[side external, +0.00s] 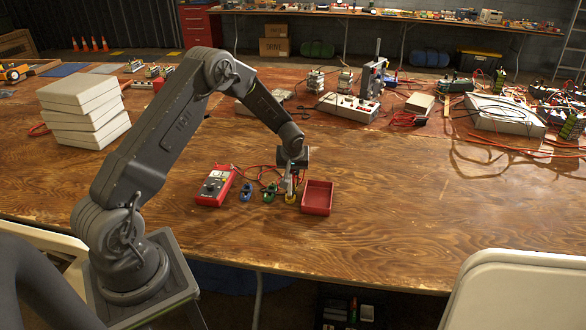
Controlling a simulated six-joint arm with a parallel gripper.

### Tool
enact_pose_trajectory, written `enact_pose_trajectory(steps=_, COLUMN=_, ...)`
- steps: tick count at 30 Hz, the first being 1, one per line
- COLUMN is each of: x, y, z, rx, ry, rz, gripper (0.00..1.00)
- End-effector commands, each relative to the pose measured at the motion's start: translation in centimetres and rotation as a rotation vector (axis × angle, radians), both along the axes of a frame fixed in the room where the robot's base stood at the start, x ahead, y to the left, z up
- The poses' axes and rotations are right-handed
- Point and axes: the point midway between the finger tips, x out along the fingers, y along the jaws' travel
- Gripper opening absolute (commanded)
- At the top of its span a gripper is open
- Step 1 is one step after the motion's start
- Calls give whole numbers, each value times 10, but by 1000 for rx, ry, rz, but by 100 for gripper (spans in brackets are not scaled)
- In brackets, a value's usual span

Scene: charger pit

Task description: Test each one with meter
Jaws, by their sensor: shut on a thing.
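A red meter (214,187) with a pale face and a dial lies on the wooden table at the middle left. A red open tray (317,198) stands just right of my gripper and looks empty.
Red cables (262,172) run behind the row. A stack of pale boxes (84,110) stands at the left. Electronics and a white power box (348,107) crowd the back and right. The table front right of the tray is clear.

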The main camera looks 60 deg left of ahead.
Motion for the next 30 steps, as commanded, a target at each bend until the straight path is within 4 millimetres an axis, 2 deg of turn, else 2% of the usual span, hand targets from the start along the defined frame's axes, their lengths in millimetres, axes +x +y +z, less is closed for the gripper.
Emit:
enact_pose_trajectory(steps=4, x=0, y=0, z=0, rx=1, ry=-1, rz=0, gripper=0)
enact_pose_trajectory(steps=5, x=0, y=0, z=0, rx=1, ry=-1, rz=0, gripper=20)
enact_pose_trajectory(steps=13, x=0, y=0, z=0, rx=0, ry=0, rz=0, gripper=45)
enact_pose_trajectory(steps=18, x=0, y=0, z=0, rx=0, ry=0, rz=-1, gripper=46)
enact_pose_trajectory(steps=24, x=0, y=0, z=0, rx=0, ry=0, rz=-1, gripper=64)
enact_pose_trajectory(steps=30, x=0, y=0, z=1, rx=0, ry=0, rz=-1, gripper=64)
